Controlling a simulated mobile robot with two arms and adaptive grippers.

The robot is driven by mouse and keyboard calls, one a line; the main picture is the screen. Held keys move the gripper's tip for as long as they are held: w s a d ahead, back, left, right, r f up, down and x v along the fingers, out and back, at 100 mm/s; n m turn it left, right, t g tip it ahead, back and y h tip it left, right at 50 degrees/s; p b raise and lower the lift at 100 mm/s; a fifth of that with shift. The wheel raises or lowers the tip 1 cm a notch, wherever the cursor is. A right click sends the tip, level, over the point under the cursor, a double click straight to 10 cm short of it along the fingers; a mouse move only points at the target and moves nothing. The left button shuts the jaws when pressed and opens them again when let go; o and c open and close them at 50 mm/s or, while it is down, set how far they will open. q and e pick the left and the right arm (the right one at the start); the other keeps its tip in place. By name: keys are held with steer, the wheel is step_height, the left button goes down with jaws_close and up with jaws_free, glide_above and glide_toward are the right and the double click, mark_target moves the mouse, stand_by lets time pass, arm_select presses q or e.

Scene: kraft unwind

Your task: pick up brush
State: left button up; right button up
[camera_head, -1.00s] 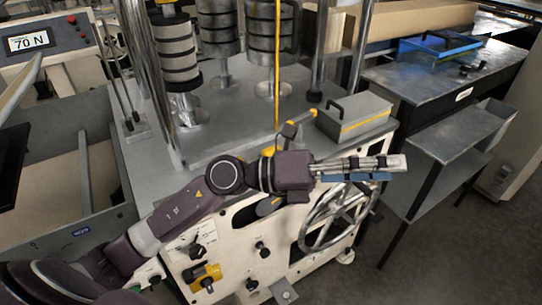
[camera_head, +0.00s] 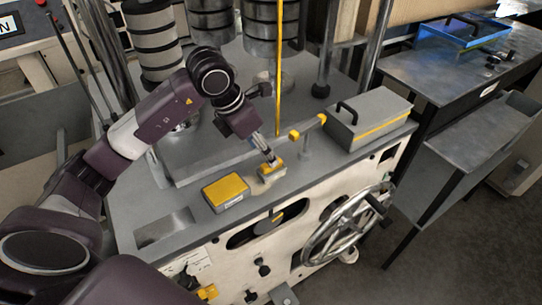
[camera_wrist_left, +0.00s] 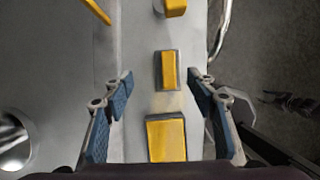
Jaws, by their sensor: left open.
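Two yellow-topped grey items lie on the machine's grey top. The smaller one (camera_head: 271,171), with a pale patch beside it, could be the brush; I cannot tell for certain. It also shows in the left wrist view (camera_wrist_left: 168,70). The larger yellow-topped block (camera_head: 226,191) lies to its left, and near the bottom of the left wrist view (camera_wrist_left: 166,138). My left gripper (camera_head: 271,160) points down at the smaller item. In the left wrist view its blue-padded fingers (camera_wrist_left: 165,84) are spread and empty, one to each side of it. My right gripper is out of view.
A grey lidded box (camera_head: 368,122) with a yellow stripe stands right of a yellow-topped post (camera_head: 307,127). A yellow upright rod (camera_head: 279,65) and stacked rollers (camera_head: 150,45) stand behind. A handwheel (camera_head: 347,228) is on the machine's front. A blue tray (camera_head: 465,33) sits on the side table.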

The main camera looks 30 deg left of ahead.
mark_target(268, 167)
arm_select(q)
steer(key=shift+s+d+f, duration=0.15)
steer(key=shift+d+f, duration=0.15)
steer(key=shift+d, duration=0.05)
steer(key=shift+s+d+f+p, duration=0.1)
steer(key=shift+d+f+p, duration=0.25)
steer(key=shift+f+p, duration=0.2)
steer(key=shift+d+f+p, duration=0.3)
steer(key=shift+f+p, duration=0.2)
steer(key=x, duration=0.3)
steer(key=shift+w+a+p, duration=0.2)
steer(key=shift+a+p, duration=0.05)
steer(key=shift+p, duration=0.15)
steer(key=shift+w+f, duration=0.1)
steer(key=shift+f, duration=0.25)
steer(key=shift+c, duration=0.2)
steer(key=c, duration=1)
steer(key=shift+c, duration=1.2)
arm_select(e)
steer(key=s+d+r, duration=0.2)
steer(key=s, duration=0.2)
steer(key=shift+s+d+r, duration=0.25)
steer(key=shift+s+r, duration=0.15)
